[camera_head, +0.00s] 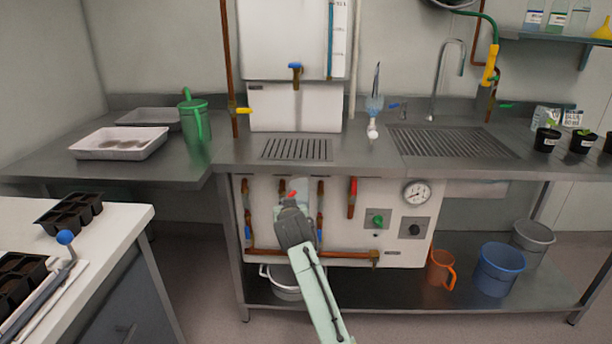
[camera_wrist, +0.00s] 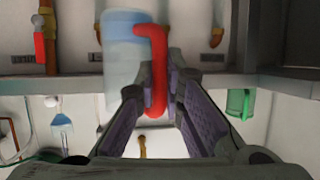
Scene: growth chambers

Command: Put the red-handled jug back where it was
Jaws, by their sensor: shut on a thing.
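The jug has a pale blue, see-through body (camera_wrist: 121,62) and a red handle (camera_wrist: 158,62), both clear in the wrist view. My gripper (camera_wrist: 155,95) is shut on the red handle, with one dark finger on each side. In the head view my gripper (camera_head: 292,212) is in front of the white panel below the counter, and it hides most of the jug. Only a bit of red handle (camera_head: 293,195) and a pale part of the body (camera_head: 302,185) show above it. The jug is held in the air.
The steel counter (camera_head: 355,153) with a left drain grate (camera_head: 296,149) is above my gripper. Pipes and a red-handled valve (camera_head: 352,190) line the panel.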

